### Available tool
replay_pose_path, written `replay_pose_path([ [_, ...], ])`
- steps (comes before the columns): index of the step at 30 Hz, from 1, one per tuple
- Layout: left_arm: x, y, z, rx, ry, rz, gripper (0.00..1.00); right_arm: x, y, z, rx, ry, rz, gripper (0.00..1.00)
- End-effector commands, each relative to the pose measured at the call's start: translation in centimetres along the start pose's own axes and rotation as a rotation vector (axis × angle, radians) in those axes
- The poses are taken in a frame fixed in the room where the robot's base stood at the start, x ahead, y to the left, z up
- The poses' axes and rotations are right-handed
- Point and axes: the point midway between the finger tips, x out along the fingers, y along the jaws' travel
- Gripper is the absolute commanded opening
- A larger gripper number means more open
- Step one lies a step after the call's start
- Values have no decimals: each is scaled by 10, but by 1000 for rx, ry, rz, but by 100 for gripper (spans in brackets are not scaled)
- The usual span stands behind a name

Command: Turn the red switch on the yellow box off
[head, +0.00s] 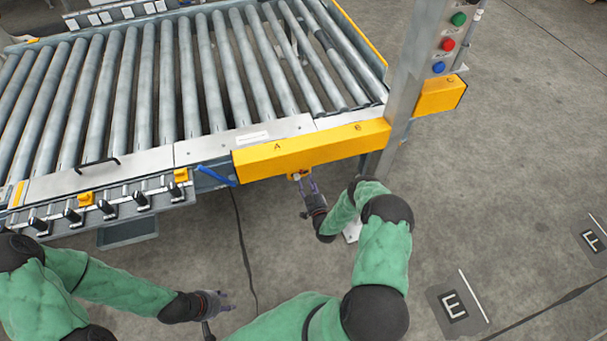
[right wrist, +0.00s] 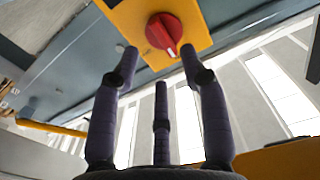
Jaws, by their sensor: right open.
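The red rotary switch (right wrist: 164,33) is on the underside of a yellow box (right wrist: 193,14) in the right wrist view. In the head view a small yellow box (head: 300,174) shows below the long yellow beam, and the switch cannot be made out there. My right gripper (head: 306,190) is just under that box; in the right wrist view its fingers (right wrist: 160,75) are open and spread around the switch, apart from it. My left gripper (head: 228,302) is low over the floor, away from the box, and its fingers look spread apart.
The yellow beam (head: 309,148) marked A, B and C runs along the roller conveyor (head: 190,75). A grey post (head: 405,75) carries green, red and blue buttons (head: 448,44). A blue handle (head: 216,175) is left of the beam.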

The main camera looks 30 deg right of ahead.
Motion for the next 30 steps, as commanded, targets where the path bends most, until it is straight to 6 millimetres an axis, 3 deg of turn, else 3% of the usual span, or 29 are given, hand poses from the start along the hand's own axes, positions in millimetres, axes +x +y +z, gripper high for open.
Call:
replay_pose_path([
  [3,10,-4,0,0,0,0,40,22,-1,2,-1,3,-2,44],
  [9,19,-7,-1,0,0,0,40,49,-1,2,-1,1,-1,44],
  [23,21,-8,-1,0,0,0,40,60,0,0,1,-1,0,44],
  [28,21,-8,-1,0,0,0,40,60,0,0,1,-1,0,0],
  [30,21,-8,-1,0,0,0,40,60,0,0,1,-1,0,0],
])
